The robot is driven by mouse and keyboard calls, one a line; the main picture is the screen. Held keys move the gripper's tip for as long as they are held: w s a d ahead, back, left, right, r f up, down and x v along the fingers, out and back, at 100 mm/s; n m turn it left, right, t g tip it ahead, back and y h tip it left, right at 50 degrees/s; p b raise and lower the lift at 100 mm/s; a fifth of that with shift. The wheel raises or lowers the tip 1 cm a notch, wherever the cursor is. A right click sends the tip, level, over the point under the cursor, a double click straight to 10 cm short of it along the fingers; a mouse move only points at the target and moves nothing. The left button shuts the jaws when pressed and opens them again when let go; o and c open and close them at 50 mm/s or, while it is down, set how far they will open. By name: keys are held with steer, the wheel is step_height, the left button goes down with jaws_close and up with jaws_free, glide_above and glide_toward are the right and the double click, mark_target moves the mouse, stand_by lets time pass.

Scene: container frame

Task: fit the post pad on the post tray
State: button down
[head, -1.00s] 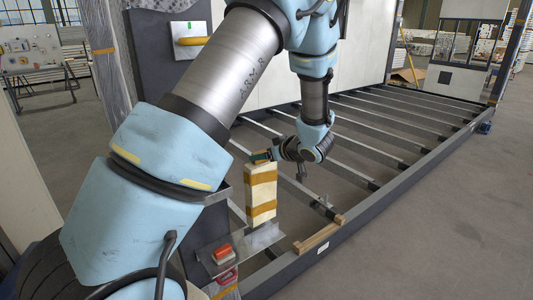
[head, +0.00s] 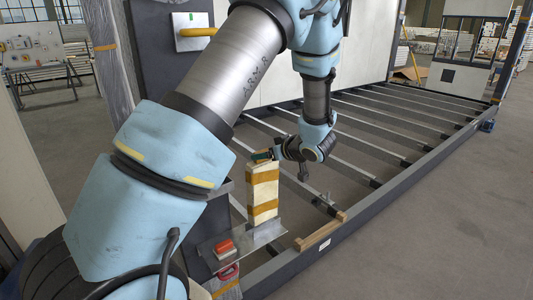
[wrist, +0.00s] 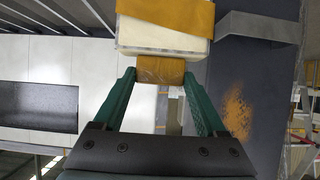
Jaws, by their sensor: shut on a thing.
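The post pad (head: 264,192) is a tall cream block with brown bands, upright in the head view. My gripper (head: 261,157) is at its top end, with the block hanging below it. In the wrist view the green fingers of my gripper (wrist: 160,78) are shut on the brown-wrapped end of the pad (wrist: 165,34). The post tray (head: 240,246) is a grey metal plate low in front, just below the pad. The pad's lower end is over the tray's back right part. I cannot tell whether they touch.
A wooden block (head: 320,231) sits on the dark frame rail (head: 365,215) to the right. Several cross bars (head: 370,140) span the frame behind. Open floor lies to the right.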

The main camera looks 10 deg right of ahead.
mark_target(266, 167)
steer(key=shift+f, duration=0.2)
steer(key=shift+f+b, duration=0.6)
steer(key=shift+f, duration=1.05)
steer(key=shift+f+b, duration=0.5)
steer(key=shift+f, duration=0.1)
jaws_free()
steer(key=b+v, duration=0.1)
steer(key=v, duration=1)
steer(key=shift+b, duration=0.35)
steer(key=shift+w+a, duration=0.1)
steer(key=shift+w, duration=0.05)
